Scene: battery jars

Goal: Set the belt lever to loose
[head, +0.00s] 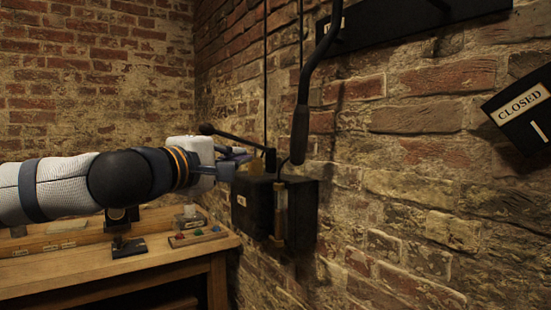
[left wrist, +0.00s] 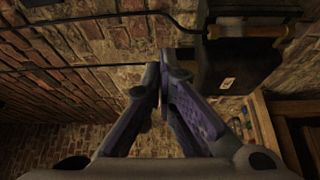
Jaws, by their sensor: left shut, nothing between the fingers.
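A thin black lever with a round knob (head: 207,129) reaches left from above a dark wall box (head: 250,205); I take it to be the belt lever, but no readable label confirms this. A thin black rod (left wrist: 110,17) crosses the top of the left wrist view, and the box (left wrist: 235,65) shows there at the right. My left gripper (head: 243,156) is shut and empty, just below the lever and near the top of the box. In the left wrist view its fingertips (left wrist: 160,72) lie below the rod; whether they touch anything is unclear. My right gripper is out of view.
A curved black bar with a thick grip (head: 300,135) hangs over the box, close to my gripper. A wooden bench (head: 150,257) with small items stands below my arm. A CLOSED sign (head: 522,104) is on the brick wall at right.

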